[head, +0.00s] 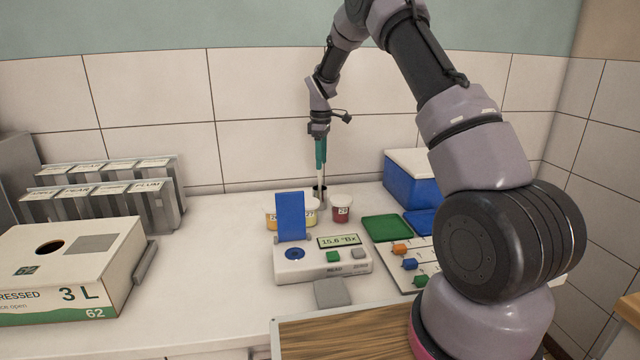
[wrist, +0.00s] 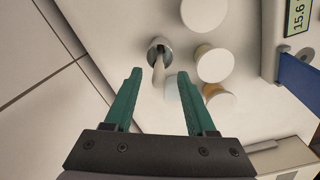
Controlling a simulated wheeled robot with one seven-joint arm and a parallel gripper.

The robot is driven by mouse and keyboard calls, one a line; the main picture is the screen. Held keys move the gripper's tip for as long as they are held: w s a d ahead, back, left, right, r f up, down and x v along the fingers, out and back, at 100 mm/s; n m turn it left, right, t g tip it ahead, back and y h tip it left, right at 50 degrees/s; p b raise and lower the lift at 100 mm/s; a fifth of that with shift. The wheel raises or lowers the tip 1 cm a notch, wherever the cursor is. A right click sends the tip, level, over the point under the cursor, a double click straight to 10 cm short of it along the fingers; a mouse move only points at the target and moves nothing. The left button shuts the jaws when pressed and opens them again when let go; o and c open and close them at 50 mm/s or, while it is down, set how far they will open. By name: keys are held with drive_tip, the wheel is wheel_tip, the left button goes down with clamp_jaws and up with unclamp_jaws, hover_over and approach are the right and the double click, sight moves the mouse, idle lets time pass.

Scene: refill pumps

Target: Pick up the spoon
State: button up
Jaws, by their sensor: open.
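The spoon shows in the wrist view as a pale handle (wrist: 158,75) rising from a small round holder (wrist: 153,45) with a dark opening. In the head view the dark holder (head: 320,190) stands near the back wall. My gripper (head: 320,160) points straight down above it. In the wrist view my gripper (wrist: 159,76) is open, and the handle appears between its two green fingertips, with a gap on each side. I cannot tell how far the handle lies below the tips. The spoon's bowl is hidden in the holder.
Lidded cups, one of them red (head: 341,211), stand close beside the holder. A white meter (head: 325,265) with a raised blue flap (head: 291,215) stands in front. A blue box (head: 412,185) is right, a carton (head: 75,265) left. The counter (head: 215,245) between carton and meter is clear.

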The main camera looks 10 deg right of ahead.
sight(320, 177)
drive_tip(key=f, duration=0.5)
drive_tip(key=shift+w+a, duration=0.15)
drive_tip(key=shift+w, duration=0.05)
clamp_jaws()
drive_tip(key=shift+r, duration=0.1)
